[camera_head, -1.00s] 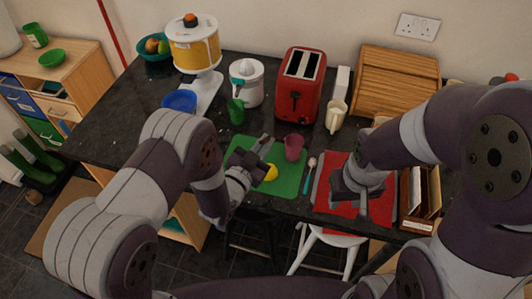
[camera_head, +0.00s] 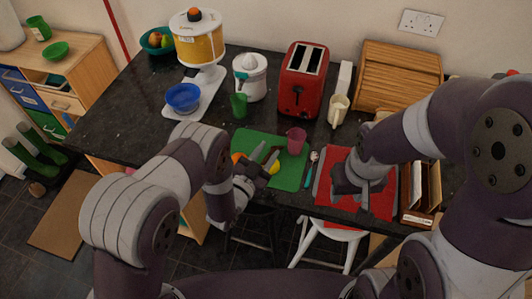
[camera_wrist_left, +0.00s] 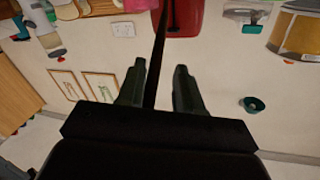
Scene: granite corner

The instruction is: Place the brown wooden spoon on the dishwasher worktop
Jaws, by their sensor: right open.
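I cannot make out a brown wooden spoon for certain. A spoon-like tool with a teal handle and pale head (camera_head: 311,170) lies between the green mat (camera_head: 292,178) and the red mat (camera_head: 378,207). My left gripper (camera_head: 266,157) is over the green mat, its fingers apart. In the left wrist view, the left gripper (camera_wrist_left: 160,85) shows a gap between its fingers; a thin dark bar (camera_wrist_left: 166,40) runs up through it, and I cannot tell what it is. My right gripper (camera_head: 350,188) is over the red mat, open. The dark worktop (camera_head: 130,125) spans the scene; I cannot tell which part is the dishwasher's.
Yellow items (camera_head: 274,168) and a mauve cup (camera_head: 296,141) are at the green mat. The left worktop is mostly bare.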

